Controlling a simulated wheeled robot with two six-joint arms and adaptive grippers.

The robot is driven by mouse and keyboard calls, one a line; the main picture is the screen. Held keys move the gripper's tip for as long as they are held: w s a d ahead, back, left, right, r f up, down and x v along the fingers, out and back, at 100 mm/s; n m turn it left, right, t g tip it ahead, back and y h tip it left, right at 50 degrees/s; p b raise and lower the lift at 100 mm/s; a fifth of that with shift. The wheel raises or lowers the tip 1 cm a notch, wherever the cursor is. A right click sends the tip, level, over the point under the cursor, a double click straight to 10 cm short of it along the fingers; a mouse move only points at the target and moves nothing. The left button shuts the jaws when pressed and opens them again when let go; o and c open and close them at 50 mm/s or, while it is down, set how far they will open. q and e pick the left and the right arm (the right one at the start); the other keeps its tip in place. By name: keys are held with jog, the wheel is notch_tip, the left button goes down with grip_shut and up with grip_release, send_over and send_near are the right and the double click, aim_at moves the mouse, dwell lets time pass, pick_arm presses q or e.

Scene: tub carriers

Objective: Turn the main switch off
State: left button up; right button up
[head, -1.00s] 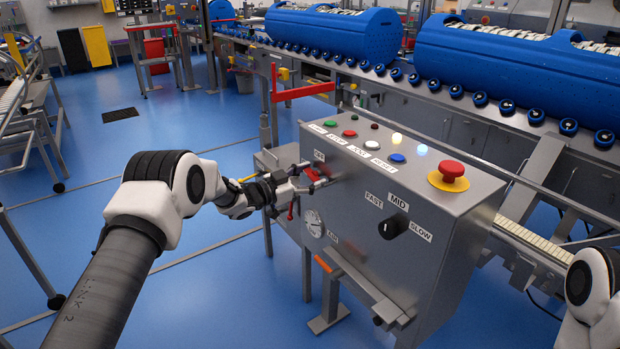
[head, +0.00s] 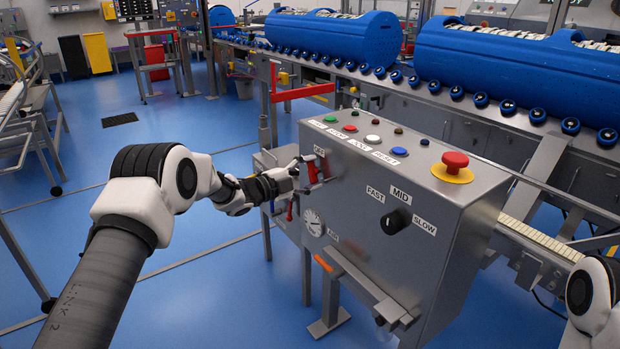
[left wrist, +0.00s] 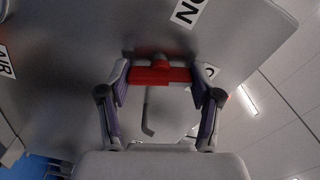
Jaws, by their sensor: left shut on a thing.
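The main switch has a red handle, which shows between my left fingers in the left wrist view (left wrist: 160,75). An ON label (left wrist: 187,12) is also in the wrist view. My right gripper is out of view.
The box top carries several buttons and a red emergency stop (head: 454,166). A speed knob (head: 394,222) and a gauge (head: 313,222) are on its front. A red lever (head: 289,210) hangs near my left gripper. Blue tubs (head: 335,36) line the conveyor behind.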

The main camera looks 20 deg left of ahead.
pick_arm(q)
jog(key=shift+f+m+b, duration=0.1)
jog(key=shift+m+b, duration=1)
jog(key=shift+m, duration=1.1)
jog(key=o, duration=1.1)
jog(key=shift+o, duration=0.2)
jog(key=shift+a, duration=0.1)
jog(key=v, duration=1.1)
jog(key=shift+s+a, duration=0.2)
jog(key=shift+s, duration=0.15)
